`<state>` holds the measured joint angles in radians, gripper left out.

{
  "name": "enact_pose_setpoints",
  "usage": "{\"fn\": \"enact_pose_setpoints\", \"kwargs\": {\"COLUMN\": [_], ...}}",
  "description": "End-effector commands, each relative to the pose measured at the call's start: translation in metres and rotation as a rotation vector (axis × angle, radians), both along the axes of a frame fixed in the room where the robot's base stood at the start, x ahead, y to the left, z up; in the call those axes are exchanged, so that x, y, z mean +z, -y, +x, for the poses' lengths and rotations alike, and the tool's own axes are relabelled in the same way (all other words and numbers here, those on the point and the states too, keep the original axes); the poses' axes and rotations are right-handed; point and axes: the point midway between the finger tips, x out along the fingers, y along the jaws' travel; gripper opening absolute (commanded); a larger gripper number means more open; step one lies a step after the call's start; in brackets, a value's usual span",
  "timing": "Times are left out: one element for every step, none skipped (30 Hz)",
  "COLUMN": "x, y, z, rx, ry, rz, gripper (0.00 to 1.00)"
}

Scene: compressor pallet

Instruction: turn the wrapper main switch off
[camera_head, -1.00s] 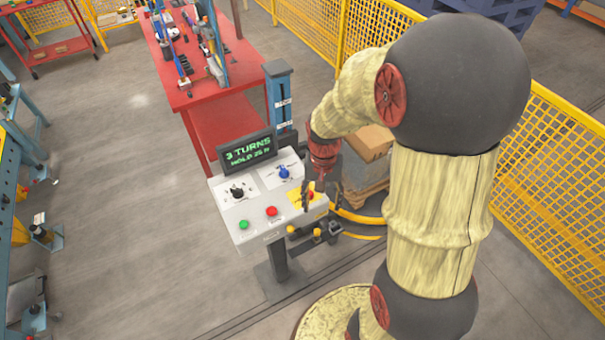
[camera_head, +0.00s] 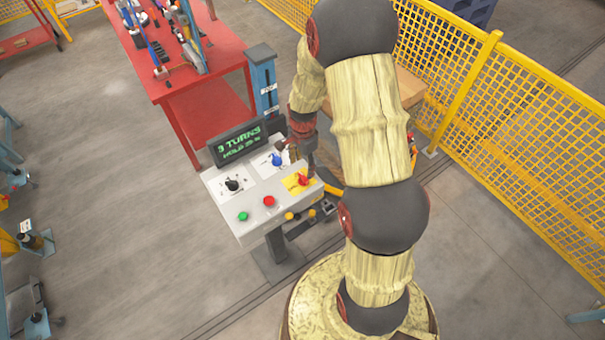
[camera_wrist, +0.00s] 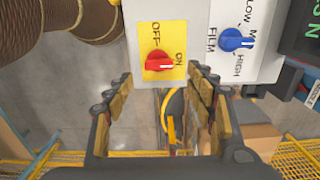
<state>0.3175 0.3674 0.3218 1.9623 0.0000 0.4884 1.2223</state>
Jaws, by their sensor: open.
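The wrapper main switch (camera_head: 303,179) is a red knob on a yellow plate at the right end of the sloping control panel (camera_head: 224,192). In the wrist view the red knob (camera_wrist: 159,62) points right, toward ON; OFF is printed above it. My gripper (camera_head: 305,157) is beside the back right edge of the panel, close to the switch. In the wrist view my gripper (camera_wrist: 157,90) is open and empty, its two fingers spread either side below the knob and apart from it.
The panel also carries a blue knob (camera_head: 277,159), a black knob (camera_head: 232,185), a green button (camera_head: 243,216), a red button (camera_head: 269,200) and a display (camera_head: 238,146). A red table (camera_head: 205,115) stands behind. A yellow mesh fence (camera_head: 520,130) runs along the right.

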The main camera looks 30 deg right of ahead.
Motion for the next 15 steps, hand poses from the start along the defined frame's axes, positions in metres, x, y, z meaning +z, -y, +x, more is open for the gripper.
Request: {"fn": "enact_pose_setpoints", "kwargs": {"x": [-0.009,-0.014,-0.02,-0.025,-0.03,-0.036,-0.04,-0.043,-0.048,-0.051,-0.054,-0.057,-0.058,-0.06,-0.061], "y": [-0.001,-0.001,-0.001,-0.001,0.0,-0.001,-0.001,0.0,-0.001,-0.001,0.0,0.0,0.0,0.0,0.0], "z": [-0.002,-0.002,-0.002,-0.002,-0.001,-0.002,-0.002,-0.001,-0.001,-0.001,-0.001,-0.001,-0.001,-0.001,-0.001], "rx": [0.001,0.001,0.001,0.001,0.002,0.002,0.002,0.002,0.002,0.002,0.003,0.003,0.003,0.003,0.003], "ry": [-0.006,-0.005,-0.006,-0.006,-0.005,-0.006,-0.005,-0.004,-0.004,-0.005,-0.004,-0.003,-0.003,-0.003,-0.003], "rz": [0.002,0.002,0.002,0.002,0.002,0.002,0.002,0.001,0.002,0.002,0.001,0.001,0.001,0.001,0.001], "gripper": [0.55,0.55,0.55,0.55,0.55,0.55,0.55,0.55,0.55,0.55,0.55,0.55,0.55,0.55,0.55]}}
